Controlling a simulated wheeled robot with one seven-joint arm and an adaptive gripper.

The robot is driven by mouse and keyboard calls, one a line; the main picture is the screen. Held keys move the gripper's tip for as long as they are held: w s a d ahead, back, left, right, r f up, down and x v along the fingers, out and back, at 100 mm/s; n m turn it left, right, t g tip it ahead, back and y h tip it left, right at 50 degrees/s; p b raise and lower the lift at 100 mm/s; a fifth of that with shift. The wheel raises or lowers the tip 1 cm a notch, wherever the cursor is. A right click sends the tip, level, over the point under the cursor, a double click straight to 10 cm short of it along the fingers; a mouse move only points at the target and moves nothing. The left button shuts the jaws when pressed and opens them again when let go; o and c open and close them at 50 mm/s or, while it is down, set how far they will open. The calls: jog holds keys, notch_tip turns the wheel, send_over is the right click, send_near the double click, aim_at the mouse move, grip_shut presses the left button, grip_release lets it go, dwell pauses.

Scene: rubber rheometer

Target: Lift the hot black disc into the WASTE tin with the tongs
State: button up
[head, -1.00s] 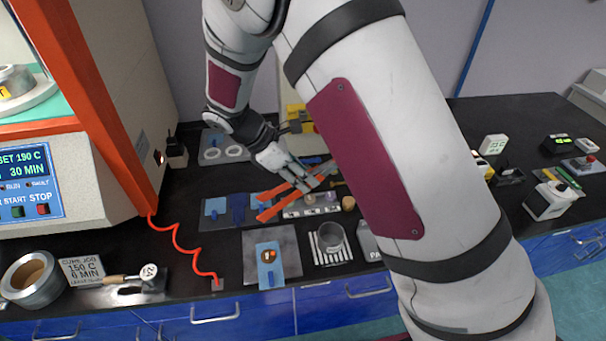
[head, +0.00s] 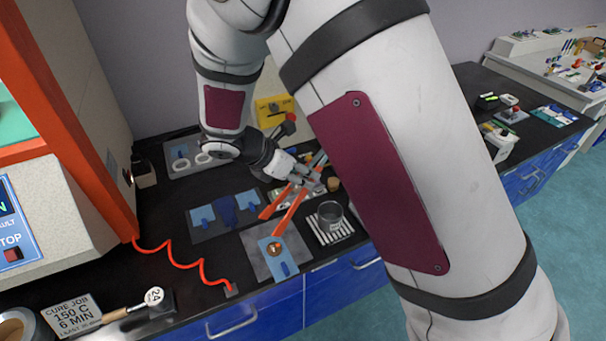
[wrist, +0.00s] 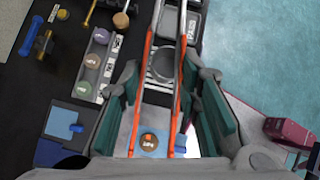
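My gripper (head: 304,181) (wrist: 161,100) has a teal-padded finger on each side of the tongs (head: 289,208) and is shut on them. Their two long orange legs run down the middle of the wrist view (wrist: 177,80), spread apart. In the head view the orange ends point down-left, close to the disc. A grey open tin (head: 330,217) (wrist: 161,64) stands on a striped mat; no WASTE lettering is readable.
A labelled strip (wrist: 93,65) with several coloured discs lies left of the tongs. A tray marked PASS (wrist: 181,22) is beside the tin. Blue pieces lie on a grey mat (head: 204,229). A red coiled cord (head: 180,251) and the oven-like machine (head: 62,150) are at left.

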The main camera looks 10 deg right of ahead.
jog(key=shift+f, duration=0.15)
notch_tip(320, 180, down, 10)
jog(key=b, duration=0.4)
dwell(0.8)
grip_shut()
notch_tip(320, 180, up, 12)
jog(key=p, duration=0.5)
jog(key=shift+r, duration=0.2)
jog(key=shift+d, duration=0.1)
dwell(0.4)
